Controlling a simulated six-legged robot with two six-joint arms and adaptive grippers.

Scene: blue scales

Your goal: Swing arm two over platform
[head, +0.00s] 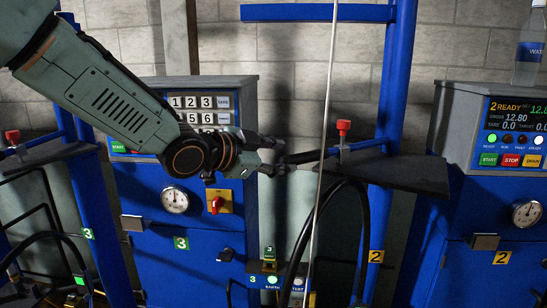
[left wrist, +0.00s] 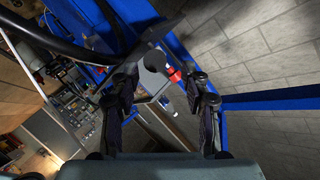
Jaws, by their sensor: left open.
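The blue post marked with a yellow 2 tag (head: 376,256) stands right of centre. At its height are a red knob (head: 343,128), a dark flat plate (head: 400,173) and a dark bar (head: 305,157) reaching left; I take this as arm two. My left gripper (head: 278,156) is open at the bar's left end. In the left wrist view, a grey block (left wrist: 150,80) shows between the open fingers (left wrist: 160,88), with the red knob (left wrist: 173,74) just beyond. Contact with the fingers cannot be told. My right gripper is not in view.
The scale console marked 2 (head: 515,125) stands at right, a water bottle (head: 530,50) on top. The scale cabinet marked 3 (head: 165,210) stands behind my left arm. A black hose (head: 352,185) and a thin pale line (head: 325,120) hang close to the gripper.

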